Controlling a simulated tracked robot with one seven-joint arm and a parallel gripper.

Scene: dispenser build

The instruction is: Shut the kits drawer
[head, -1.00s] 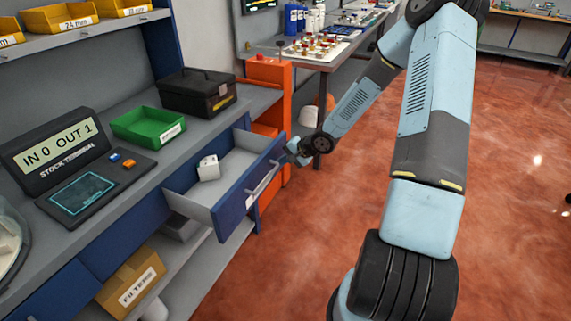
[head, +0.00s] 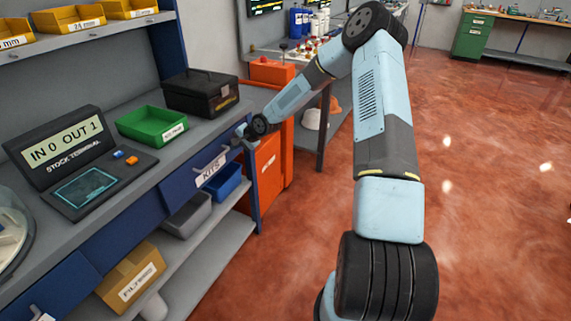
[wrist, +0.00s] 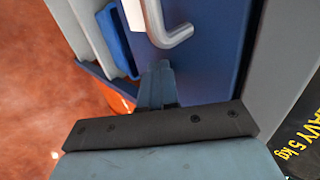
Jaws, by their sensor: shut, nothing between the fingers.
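The kits drawer (head: 190,187) has a blue front with a "KITS" label and a light bar handle, and it sits flush with the bench front in the head view. My gripper (head: 241,136) is at the right end of the drawer front, just under the bench top. In the wrist view my gripper (wrist: 158,72) is shut and empty, its tip against or very close to the blue drawer front (wrist: 205,75). The handle (wrist: 168,30) is just beyond the fingertips, not held. I cannot tell whether the fingers still touch the front. The drawer's inside is hidden.
A green tray (head: 152,127), a black case (head: 200,93) and a stock terminal (head: 66,150) stand on the bench. Blue (head: 224,182) and grey (head: 188,216) bins sit below the drawer. An orange cabinet (head: 273,165) stands at right. The red floor is open.

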